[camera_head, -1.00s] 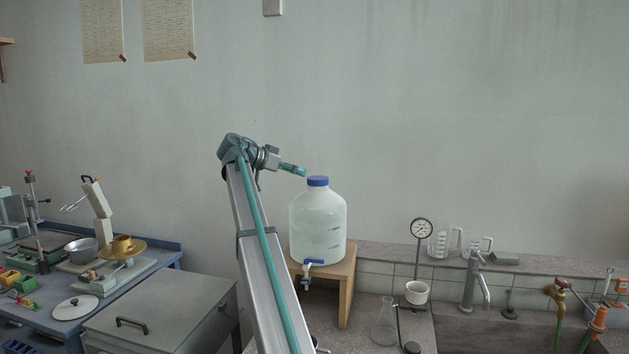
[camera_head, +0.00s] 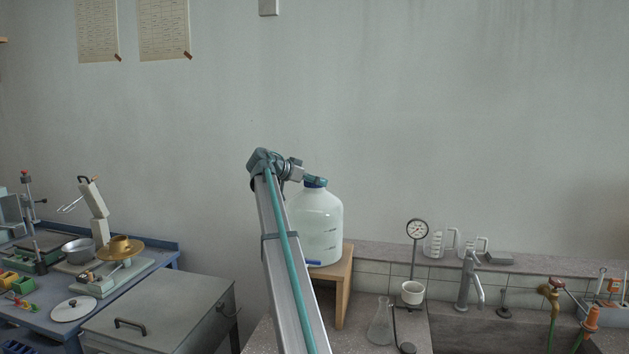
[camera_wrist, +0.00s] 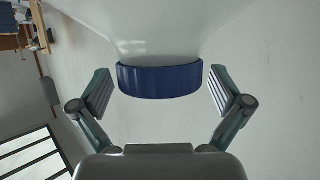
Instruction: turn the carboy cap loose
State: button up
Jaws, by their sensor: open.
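The white, translucent carboy (camera_head: 318,225) stands upright on a small wooden stand (camera_head: 343,285). Its blue cap (camera_wrist: 160,82) shows in the wrist view between the two fingers of my gripper (camera_wrist: 161,88). The fingers are open, one on each side of the cap, with a gap showing on both sides. In the head view my gripper (camera_head: 316,181) is at the carboy's top and hides most of the cap. My arm hides the carboy's lower left and the tap there.
A glass flask (camera_head: 380,322) and a dial gauge (camera_head: 416,230) stand right of the stand, before the sink tap (camera_head: 470,280). A grey lidded box (camera_head: 160,315) and a blue bench (camera_head: 60,305) with equipment are at left.

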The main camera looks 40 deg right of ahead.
jog(key=c, duration=1.1)
jog(key=shift+c, duration=0.2)
jog(key=shift+s, duration=0.1)
jog(key=shift+s+f+n+t+b, duration=0.1)
jog(key=shift+n+t+b, duration=0.75)
jog(key=shift+n+t, duration=0.55)
jog(key=shift+n+t+y, duration=0.8)
jog(key=shift+n+t, duration=0.9)
jog(key=shift+t, duration=0.3)
jog(key=shift+w, duration=0.2)
jog(key=o, duration=1.1)
